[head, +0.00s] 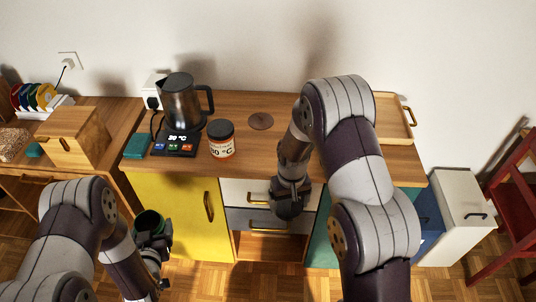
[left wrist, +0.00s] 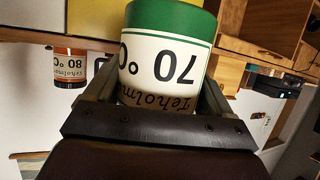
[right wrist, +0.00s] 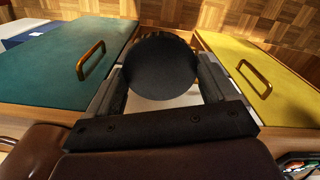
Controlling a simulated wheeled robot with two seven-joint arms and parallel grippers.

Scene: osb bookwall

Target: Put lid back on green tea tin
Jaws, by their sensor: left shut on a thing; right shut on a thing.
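The green tea tin (head: 150,222) is at the lower left of the head view, in front of the cabinet, with its dark top facing up. My left gripper (head: 154,243) is shut around its sides. In the left wrist view the tin (left wrist: 168,45) appears upside down, with a green band and a "70 °C" label; the jaws hide part of it. My right gripper (head: 290,196) is in front of the grey drawers. In the right wrist view it is shut on a round dark lid (right wrist: 163,68). The tin and lid are well apart.
On the wooden counter stand a kettle (head: 180,101) on its base, an orange jar with a dark lid (head: 221,140), a flat brown disc (head: 261,121) and a wooden tray (head: 392,118). A wooden box (head: 80,138) stands left. Yellow (head: 180,210) and teal doors have protruding handles.

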